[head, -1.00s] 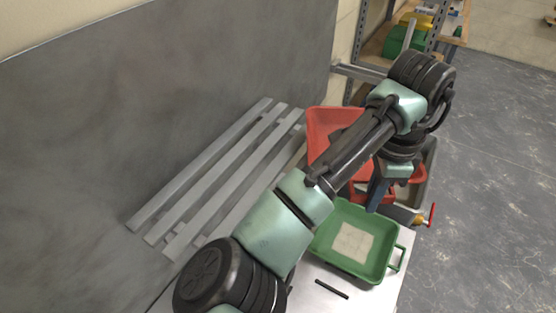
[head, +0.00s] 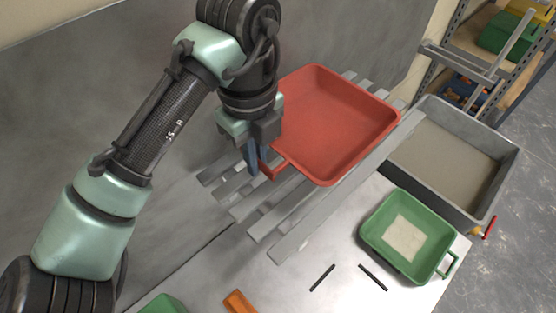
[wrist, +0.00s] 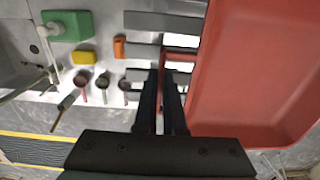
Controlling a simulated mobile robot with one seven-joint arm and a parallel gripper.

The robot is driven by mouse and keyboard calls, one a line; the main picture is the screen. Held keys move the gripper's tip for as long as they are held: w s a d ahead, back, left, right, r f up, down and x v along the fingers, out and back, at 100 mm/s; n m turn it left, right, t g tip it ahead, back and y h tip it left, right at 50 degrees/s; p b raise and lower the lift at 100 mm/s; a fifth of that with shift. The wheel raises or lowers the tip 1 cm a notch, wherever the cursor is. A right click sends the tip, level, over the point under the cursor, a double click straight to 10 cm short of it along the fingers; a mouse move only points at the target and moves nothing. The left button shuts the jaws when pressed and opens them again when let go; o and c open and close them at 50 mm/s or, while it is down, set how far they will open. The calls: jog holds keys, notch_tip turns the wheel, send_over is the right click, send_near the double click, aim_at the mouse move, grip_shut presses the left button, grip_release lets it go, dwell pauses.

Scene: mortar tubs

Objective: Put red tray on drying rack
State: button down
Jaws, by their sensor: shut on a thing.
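The red tray (head: 335,120) is over the grey slatted drying rack (head: 290,235) in the head view, empty inside. My gripper (head: 260,170) is at the tray's near left side, shut on its handle (head: 274,168). In the wrist view my gripper's fingers (wrist: 162,100) point away beside the tray (wrist: 245,75), which fills the right side. Rack slats (wrist: 145,50) show behind the fingers. I cannot tell whether the tray touches the slats or hangs just above them. My arm hides part of the rack's left end.
A green tray (head: 375,244) with a pale patch inside stands on the metal table right of the rack. A large grey tub (head: 508,165) is behind it. Two dark rods (head: 373,277), an orange block (head: 238,302) and a green block (head: 162,304) lie near the front.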

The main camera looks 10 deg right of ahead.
aim_at(260, 194)
jog(key=shift+w+f+p, duration=0.1)
jog(key=shift+f+p, duration=0.35)
jog(key=shift+f, duration=3.1)
jog(key=shift+f, duration=0.25)
jog(key=c, duration=1)
grip_release()
jog(key=shift+r, duration=0.1)
jog(key=shift+r, duration=0.1)
notch_tip(260, 194, up, 12)
jog(key=shift+r+b, duration=0.1)
jog(key=shift+b, duration=0.8)
